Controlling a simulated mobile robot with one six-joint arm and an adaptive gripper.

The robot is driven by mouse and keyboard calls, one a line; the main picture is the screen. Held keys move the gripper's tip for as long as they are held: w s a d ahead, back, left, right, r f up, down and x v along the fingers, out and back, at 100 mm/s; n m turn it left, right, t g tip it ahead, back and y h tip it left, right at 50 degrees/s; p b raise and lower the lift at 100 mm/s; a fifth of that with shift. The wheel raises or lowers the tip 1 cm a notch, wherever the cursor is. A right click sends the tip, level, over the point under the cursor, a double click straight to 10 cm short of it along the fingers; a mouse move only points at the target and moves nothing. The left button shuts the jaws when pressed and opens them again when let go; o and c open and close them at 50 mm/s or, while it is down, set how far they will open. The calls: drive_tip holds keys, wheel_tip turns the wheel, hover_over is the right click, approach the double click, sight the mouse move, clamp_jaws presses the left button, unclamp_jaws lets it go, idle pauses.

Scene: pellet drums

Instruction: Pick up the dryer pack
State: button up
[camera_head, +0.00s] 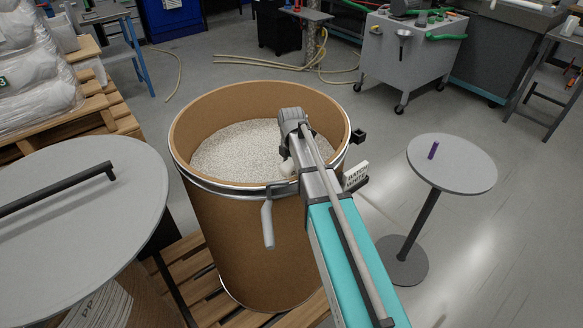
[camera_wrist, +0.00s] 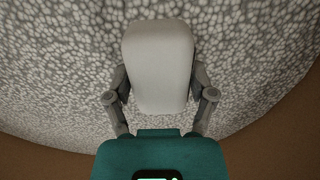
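The dryer pack (camera_wrist: 158,65) is a pale, rounded block in the middle of the wrist view, over white pellets. My gripper (camera_wrist: 160,85) has one grey finger against each side of the pack, with no clear gap, so it looks shut on it. Whether the pack still touches the pellets is hard to tell. In the head view my arm reaches over the near right rim of the open brown drum (camera_head: 250,250), its end inside above the pellets (camera_head: 230,150). There my wrist largely hides the fingers and pack.
A lidded drum with a grey top (camera_head: 110,210) and black bar stands at left. A small round table (camera_head: 465,175) with a purple item (camera_head: 433,150) stands at right. A grey cart (camera_head: 410,60) and hoses are behind. The drum's metal rim (camera_head: 190,177) surrounds my arm's end.

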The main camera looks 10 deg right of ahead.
drive_tip(key=c, duration=0.5)
drive_tip(key=shift+o, duration=0.2)
drive_tip(key=shift+r, duration=0.1)
wheel_tip(320, 180, up, 10)
drive_tip(key=p, duration=1)
drive_tip(key=shift+r, duration=0.15)
idle(0.5)
wheel_tip(320, 180, up, 10)
drive_tip(key=p, duration=1.1)
hover_over(291, 162)
drive_tip(key=shift+r, duration=0.2)
idle(0.5)
idle(0.5)
